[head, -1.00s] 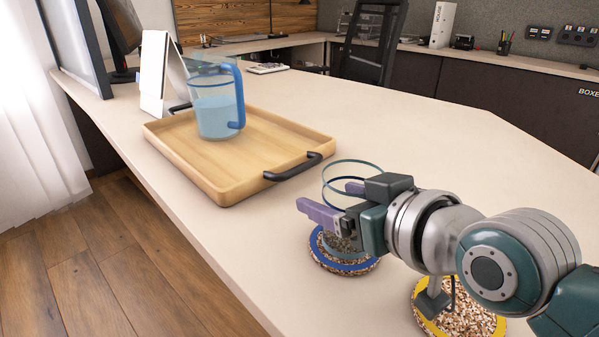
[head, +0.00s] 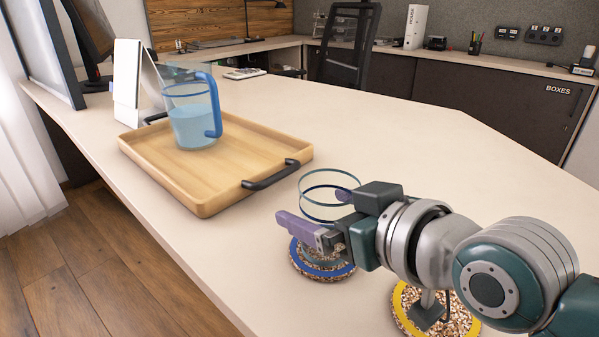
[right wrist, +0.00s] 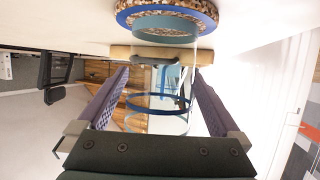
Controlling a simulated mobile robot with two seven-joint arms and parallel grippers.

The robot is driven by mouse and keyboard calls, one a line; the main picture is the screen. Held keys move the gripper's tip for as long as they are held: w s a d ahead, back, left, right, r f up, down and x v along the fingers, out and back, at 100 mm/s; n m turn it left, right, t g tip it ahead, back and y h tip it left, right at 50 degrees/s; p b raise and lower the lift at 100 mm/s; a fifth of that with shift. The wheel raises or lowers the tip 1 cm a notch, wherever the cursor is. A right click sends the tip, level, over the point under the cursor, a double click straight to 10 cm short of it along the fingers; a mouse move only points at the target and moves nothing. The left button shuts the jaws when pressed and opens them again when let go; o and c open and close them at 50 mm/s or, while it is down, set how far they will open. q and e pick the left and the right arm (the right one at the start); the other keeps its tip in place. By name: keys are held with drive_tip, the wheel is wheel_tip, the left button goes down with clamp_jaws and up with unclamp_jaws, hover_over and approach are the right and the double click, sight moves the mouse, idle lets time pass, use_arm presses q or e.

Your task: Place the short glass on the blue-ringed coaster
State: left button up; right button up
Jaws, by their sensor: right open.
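The short glass (head: 330,203) is clear with a pale rim and a dark blue band. In the head view its base sits over the blue-ringed coaster (head: 332,273), a speckled disc near the table's front edge. The glass looks upright and appears to rest on it. My right gripper (head: 312,207) is open, with its purple fingers on either side of the glass. The right wrist view shows the glass (right wrist: 157,103) between the spread fingers (right wrist: 158,82), apart from both, with its base against the coaster (right wrist: 124,17). My left gripper is out of view.
A yellow-ringed coaster (head: 404,309) lies to the right, partly hidden by my right arm. A wooden tray (head: 200,190) with black handles holds a blue-handled jug (head: 193,125) of liquid at the left. The tabletop (head: 400,130) behind the glass is clear.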

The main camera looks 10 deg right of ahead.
drive_tip(key=s+d+g+p, duration=0.1)
drive_tip(key=s, duration=0.3)
drive_tip(key=s+d+g+h, duration=0.1)
drive_tip(key=s, duration=0.4)
drive_tip(key=s+d+g+p, duration=0.1)
drive_tip(key=s, duration=0.4)
drive_tip(key=shift+s+d+r+g+p, duration=0.15)
drive_tip(key=shift+s+r+g+p, duration=0.05)
drive_tip(key=shift+r+g+p, duration=0.2)
drive_tip(key=s+d+g+h, duration=0.1)
drive_tip(key=s+g, duration=0.1)
drive_tip(key=s, duration=0.1)
drive_tip(key=s+d+f+m+g+h, duration=0.1)
drive_tip(key=s, duration=0.3)
drive_tip(key=s+d+g+h, duration=0.1)
drive_tip(key=s+g, duration=0.1)
drive_tip(key=s, duration=0.2)
drive_tip(key=shift+s+d+f+m+g, duration=0.15)
drive_tip(key=shift+d+f+m+g, duration=0.1)
drive_tip(key=shift+m+g, duration=0.05)
